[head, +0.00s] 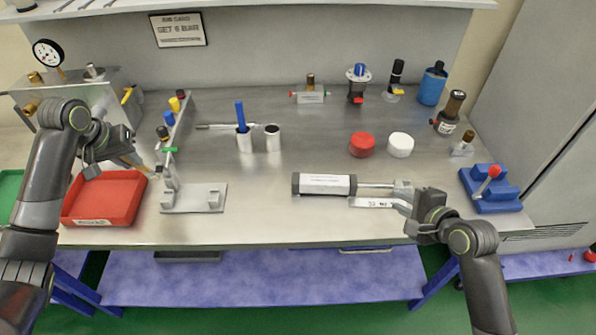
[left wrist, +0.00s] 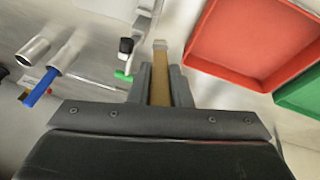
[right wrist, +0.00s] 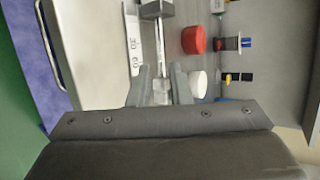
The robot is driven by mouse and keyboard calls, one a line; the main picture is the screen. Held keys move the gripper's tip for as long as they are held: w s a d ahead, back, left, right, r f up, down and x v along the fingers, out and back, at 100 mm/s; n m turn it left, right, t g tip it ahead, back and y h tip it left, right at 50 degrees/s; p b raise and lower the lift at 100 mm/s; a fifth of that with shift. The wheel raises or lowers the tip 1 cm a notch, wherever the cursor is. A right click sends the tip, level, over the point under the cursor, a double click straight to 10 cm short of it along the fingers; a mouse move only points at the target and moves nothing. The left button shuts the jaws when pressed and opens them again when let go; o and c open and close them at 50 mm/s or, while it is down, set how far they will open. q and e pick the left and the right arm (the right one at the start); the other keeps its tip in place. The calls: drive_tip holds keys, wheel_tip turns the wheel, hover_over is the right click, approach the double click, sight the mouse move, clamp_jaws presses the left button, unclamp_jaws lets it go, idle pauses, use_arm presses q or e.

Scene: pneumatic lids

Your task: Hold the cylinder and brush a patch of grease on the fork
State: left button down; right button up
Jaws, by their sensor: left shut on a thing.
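The cylinder (head: 324,185), a white-labelled barrel with dark end caps, lies on the bench in the middle. Its rod (head: 375,186) points right and ends in the grey fork (head: 403,188). My right gripper (head: 412,199) is at the fork; in the right wrist view the fork (right wrist: 161,90) lies between its spread fingers (right wrist: 161,80). My left gripper (head: 122,160) is shut on a thin brush with a tan handle (left wrist: 160,88), above the red tray. The brush (head: 136,166) is far left of the cylinder. I cannot make out grease on the fork.
A red tray (head: 84,222) and a grey stand (head: 194,206) are at the left. A marked plate (head: 371,203) lies just in front of the rod. Red (head: 362,145) and white (head: 401,145) caps stand behind; a blue fixture (head: 489,195) stands right.

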sight(372, 187)
drive_tip(key=x, duration=1.1)
drive_tip(key=shift+w+a+f, duration=0.15)
drive_tip(key=shift+w, duration=0.1)
clamp_jaws()
idle(0.8)
